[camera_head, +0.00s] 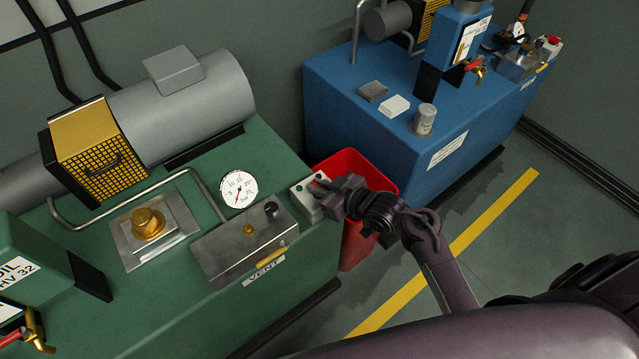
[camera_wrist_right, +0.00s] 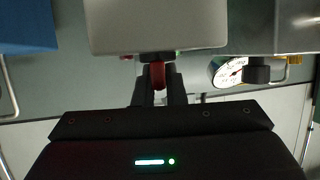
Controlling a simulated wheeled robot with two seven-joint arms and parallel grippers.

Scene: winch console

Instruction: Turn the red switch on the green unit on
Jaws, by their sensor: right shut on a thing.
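The green unit (camera_head: 268,150) fills the left of the head view. A small light grey switch box (camera_head: 304,203) sits at its right edge, with a green spot on its face. The red switch (camera_head: 319,183) is on this box, mostly covered by my right gripper (camera_head: 328,193). In the right wrist view the red switch (camera_wrist_right: 158,75) shows between the two dark fingers of my right gripper (camera_wrist_right: 158,84), just against the grey switch box (camera_wrist_right: 155,25). The gripper is shut on it. The switch's exact position is hard to tell. My left gripper is out of view.
A pressure gauge (camera_head: 239,189) and a metal vent block (camera_head: 240,245) stand beside the switch box. A red bin (camera_head: 355,245) is on the floor below my gripper. A blue unit (camera_head: 345,100) stands behind, and a yellow floor line (camera_head: 490,222) runs to the right.

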